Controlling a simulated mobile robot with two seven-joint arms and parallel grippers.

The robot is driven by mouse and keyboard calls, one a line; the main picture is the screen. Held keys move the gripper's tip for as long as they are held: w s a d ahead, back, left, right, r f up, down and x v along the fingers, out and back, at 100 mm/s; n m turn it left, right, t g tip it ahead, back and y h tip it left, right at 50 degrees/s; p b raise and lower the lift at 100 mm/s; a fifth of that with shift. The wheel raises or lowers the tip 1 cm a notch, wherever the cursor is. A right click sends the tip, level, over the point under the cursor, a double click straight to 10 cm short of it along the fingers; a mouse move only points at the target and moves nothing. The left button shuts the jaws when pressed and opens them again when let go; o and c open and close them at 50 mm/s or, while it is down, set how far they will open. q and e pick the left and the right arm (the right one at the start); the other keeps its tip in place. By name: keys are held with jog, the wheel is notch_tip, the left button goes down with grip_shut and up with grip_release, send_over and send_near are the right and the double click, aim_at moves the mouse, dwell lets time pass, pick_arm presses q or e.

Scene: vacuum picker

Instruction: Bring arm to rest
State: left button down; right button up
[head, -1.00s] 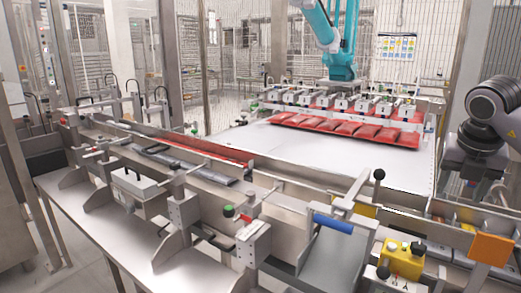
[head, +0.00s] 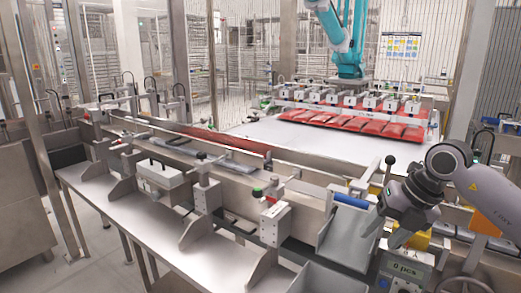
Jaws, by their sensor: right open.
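My right arm (head: 450,165) comes in from the right edge. Its dark gripper (head: 383,233) points down and to the left, with its fingers apart and nothing between them. It hangs over the right end of the machine, in front of a yellow control box (head: 416,240) and beside a chute with a blue roller (head: 350,201). I cannot tell how far it is above them. My left arm and gripper are not in view.
A steel conveyor frame with clamps and knobs (head: 270,215) crosses the middle. A counter box (head: 405,272) stands at lower right. The floor at lower left is clear.

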jog(key=s+a+f+y, duration=0.2)
jog(key=s+a+y, duration=0.2)
jog(key=a+y, duration=0.45)
jog(key=s+a+f+y, duration=0.2)
jog(key=s+a+y, duration=0.25)
jog(key=a, duration=0.75)
jog(key=s+d+f+m+t+h, duration=0.1)
jog(key=d+f+m+t+h, duration=0.5)
jog(key=m, duration=0.6)
jog(key=s+d+f+m+t+h, duration=0.15)
jog(key=f+m+t+h, duration=0.25)
jog(key=f+m+t, duration=0.6)
jog(key=s+d+f+m+g+h, duration=0.4)
jog(key=s+f+m+g, duration=0.4)
jog(key=s+f, duration=0.3)
jog(key=shift+s+d+f+g, duration=0.2)
jog(key=shift+s+f+g, duration=0.2)
jog(key=shift+s, duration=0.15)
